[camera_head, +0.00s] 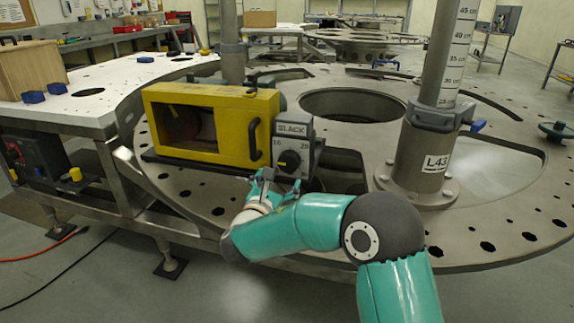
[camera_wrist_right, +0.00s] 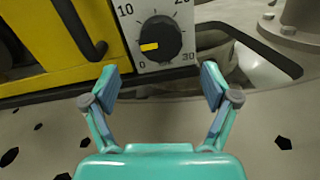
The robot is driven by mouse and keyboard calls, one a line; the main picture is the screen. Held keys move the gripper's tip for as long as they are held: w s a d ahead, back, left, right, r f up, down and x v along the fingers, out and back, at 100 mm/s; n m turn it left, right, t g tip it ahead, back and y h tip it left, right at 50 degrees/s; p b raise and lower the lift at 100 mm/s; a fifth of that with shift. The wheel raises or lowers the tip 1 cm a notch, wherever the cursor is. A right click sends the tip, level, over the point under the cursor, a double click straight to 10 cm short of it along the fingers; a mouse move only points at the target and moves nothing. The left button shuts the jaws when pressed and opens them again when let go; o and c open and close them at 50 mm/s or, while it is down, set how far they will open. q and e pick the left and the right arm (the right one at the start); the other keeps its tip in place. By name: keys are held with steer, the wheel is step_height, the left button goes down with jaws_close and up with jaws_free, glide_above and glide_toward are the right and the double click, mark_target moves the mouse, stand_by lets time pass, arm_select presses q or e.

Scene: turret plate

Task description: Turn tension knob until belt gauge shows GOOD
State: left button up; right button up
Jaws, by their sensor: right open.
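The tension knob (camera_head: 289,161) is a black dial with a yellow pointer on a grey panel (camera_head: 300,129), attached to the right end of a yellow housing (camera_head: 203,121). The belt gauge (camera_head: 291,129) on that panel reads SLACK. In the right wrist view the knob (camera_wrist_right: 159,38) has its yellow pointer to the lower left, between the 0 and 10 marks. My right gripper (camera_head: 265,178) is in front of and below the panel. Its fingers (camera_wrist_right: 160,88) are spread apart and empty, below the knob and not touching it. My left gripper is not in view.
The machine stands on a round metal turret plate (camera_head: 480,223) with several holes. A post marked L43 (camera_head: 436,160) rises to the right of the panel. A black handle (camera_head: 254,141) sticks out of the housing beside the panel. Open plate surface lies in front.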

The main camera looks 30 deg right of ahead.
mark_target(287, 166)
steer(key=x, duration=0.7)
steer(key=shift+w+d+p, duration=0.1)
steer(key=shift+d+p, duration=0.05)
steer(key=shift+p, duration=0.15)
steer(key=c, duration=1.2)
